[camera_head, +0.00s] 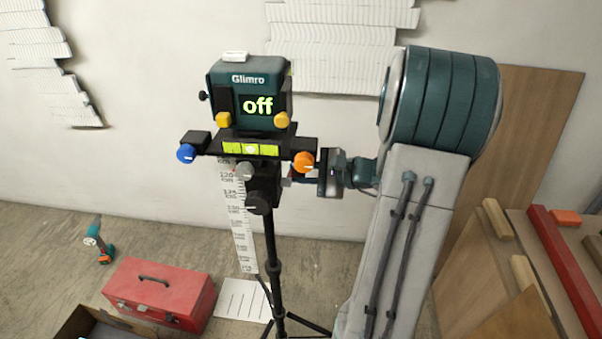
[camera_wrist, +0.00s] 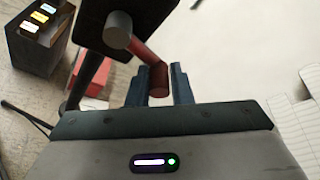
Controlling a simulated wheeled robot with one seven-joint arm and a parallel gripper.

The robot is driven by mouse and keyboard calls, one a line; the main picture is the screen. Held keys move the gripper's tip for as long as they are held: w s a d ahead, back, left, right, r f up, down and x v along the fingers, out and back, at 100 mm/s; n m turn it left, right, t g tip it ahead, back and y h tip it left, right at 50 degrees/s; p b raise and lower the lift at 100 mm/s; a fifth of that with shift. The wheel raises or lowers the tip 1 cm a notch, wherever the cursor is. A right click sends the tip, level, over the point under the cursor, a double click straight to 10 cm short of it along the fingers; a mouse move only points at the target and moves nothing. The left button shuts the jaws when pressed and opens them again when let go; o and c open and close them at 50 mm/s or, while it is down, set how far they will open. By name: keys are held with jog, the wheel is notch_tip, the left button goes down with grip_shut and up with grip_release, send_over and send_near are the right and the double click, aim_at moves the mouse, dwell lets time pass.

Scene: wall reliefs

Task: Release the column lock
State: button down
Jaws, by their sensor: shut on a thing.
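A dark green device (camera_head: 226,90) marked Glimro sits on a tripod (camera_head: 271,250), and its screen reads "off". Its black head carries a blue knob (camera_head: 186,153), an orange knob (camera_head: 303,161), a grey knob (camera_head: 245,170) and a black knob (camera_head: 258,203). In the wrist view a dark red lever (camera_wrist: 146,57) slants from beside a grey round stub (camera_wrist: 118,28) on the black mount. My gripper (camera_wrist: 158,72) is shut on the lever's end. In the head view my gripper (camera_head: 297,174) reaches in from the right, just below the orange knob; the lever is mostly hidden there.
A scale strip (camera_head: 241,230) stands behind the tripod. A red toolbox (camera_head: 150,293), a green drill (camera_head: 98,240) and an open box (camera_head: 85,322) are on the floor at left. Wooden boards (camera_head: 525,150) and a red beam (camera_head: 560,260) are at right. White reliefs (camera_head: 330,60) hang on the wall.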

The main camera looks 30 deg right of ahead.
jog(key=shift+f+b, duration=0.15)
jog(key=shift+b, duration=0.25)
jog(key=shift+n+b, duration=0.3)
jog(key=shift+b, duration=0.3)
jog(key=shift+r+n+t+b, duration=0.3)
jog(key=shift+n+t+b, duration=0.1)
jog(key=shift+b, duration=0.65)
jog(key=shift+r+n+b, duration=0.4)
jog(key=shift+r+b, duration=0.15)
jog(key=shift+b, duration=0.15)
jog(key=c, duration=1.3)
grip_release()
jog(key=shift+d, duration=0.1)
jog(key=v, duration=1.3)
jog(key=shift+s+d+f, duration=0.1)
jog(key=shift+s, duration=0.35)
